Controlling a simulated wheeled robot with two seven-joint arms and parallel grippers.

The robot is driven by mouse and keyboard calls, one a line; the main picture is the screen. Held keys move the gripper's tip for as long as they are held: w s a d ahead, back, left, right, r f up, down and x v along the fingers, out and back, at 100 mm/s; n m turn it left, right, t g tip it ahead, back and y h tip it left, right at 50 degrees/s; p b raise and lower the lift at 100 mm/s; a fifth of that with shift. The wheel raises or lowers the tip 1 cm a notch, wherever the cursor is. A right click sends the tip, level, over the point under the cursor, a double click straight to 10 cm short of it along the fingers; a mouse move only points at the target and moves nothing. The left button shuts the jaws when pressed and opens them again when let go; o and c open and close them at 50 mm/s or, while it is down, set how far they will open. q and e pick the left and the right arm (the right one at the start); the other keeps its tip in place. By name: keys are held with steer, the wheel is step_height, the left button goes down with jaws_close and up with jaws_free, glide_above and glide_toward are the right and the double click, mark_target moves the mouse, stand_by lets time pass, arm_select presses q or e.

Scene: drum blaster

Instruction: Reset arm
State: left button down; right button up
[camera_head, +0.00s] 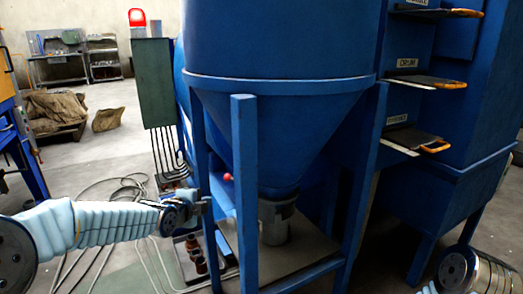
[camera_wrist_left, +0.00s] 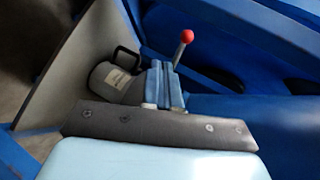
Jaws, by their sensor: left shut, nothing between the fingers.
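My left gripper (camera_head: 206,205) reaches in from the left and is just left of the blue front leg of the machine. In the left wrist view its fingers (camera_wrist_left: 166,82) are shut together with nothing between them. A lever with a red ball knob (camera_wrist_left: 187,36) stands just beyond the fingertips in that view, apart from them as far as I can tell. The red knob (camera_head: 228,177) also shows in the head view, above and right of the gripper. Part of my right arm (camera_head: 468,270) shows at the lower right; its gripper is out of view.
A large blue hopper (camera_head: 280,130) on legs fills the middle, with a grey outlet (camera_head: 276,222) under its cone. Labelled shelves with orange-edged handles (camera_head: 440,82) are at right. A green cabinet with a red lamp (camera_head: 137,18) stands behind. Cables (camera_head: 100,190) lie on the floor.

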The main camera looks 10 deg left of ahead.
arm_select(q)
steer(key=s+d+f+n+g+p, duration=0.35)
steer(key=s+f+n, duration=0.3)
steer(key=f, duration=0.45)
steer(key=s+d+f+n+g+p, duration=0.25)
steer(key=s+d+f+n, duration=0.35)
steer(key=f, duration=0.5)
steer(key=s+d+f+n+g+p, duration=0.1)
steer(key=s+f+n+g, duration=0.2)
steer(key=s, duration=0.7)
steer(key=s+d+f+n+g+h+p, duration=0.1)
steer(key=s+f+n, duration=0.4)
steer(key=s, duration=0.5)
steer(key=shift+s+f+g+p, duration=0.3)
steer(key=shift+f+g+p, duration=0.25)
steer(key=shift+g, duration=0.45)
steer(key=shift+a+r+n, duration=0.1)
steer(key=shift+r+n, duration=0.05)
steer(key=shift+n, duration=0.1)
